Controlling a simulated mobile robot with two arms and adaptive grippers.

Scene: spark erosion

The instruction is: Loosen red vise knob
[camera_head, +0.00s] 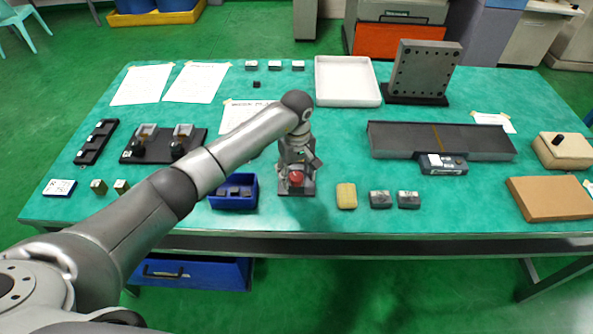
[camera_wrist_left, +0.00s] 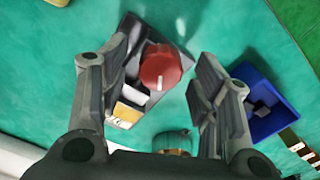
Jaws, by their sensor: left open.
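The red vise knob (camera_head: 296,177) faces the front of the small dark vise (camera_head: 284,191) on the green table. In the left wrist view the round knob (camera_wrist_left: 158,70) has a white mark on its face, and the vise (camera_wrist_left: 131,84) lies behind it and to its left. My left gripper (camera_head: 301,160) is above the vise in the head view and hides part of it. In the left wrist view the left gripper (camera_wrist_left: 163,58) is open, its fingers on either side of the knob with gaps visible. My right gripper is not in view.
A blue bin (camera_head: 234,204) with dark blocks stands just left of the vise. A yellow block (camera_head: 346,196) and two grey blocks (camera_head: 380,199) lie to its right. A white tray (camera_head: 347,99) stands behind. The table in front of the white tray has free room.

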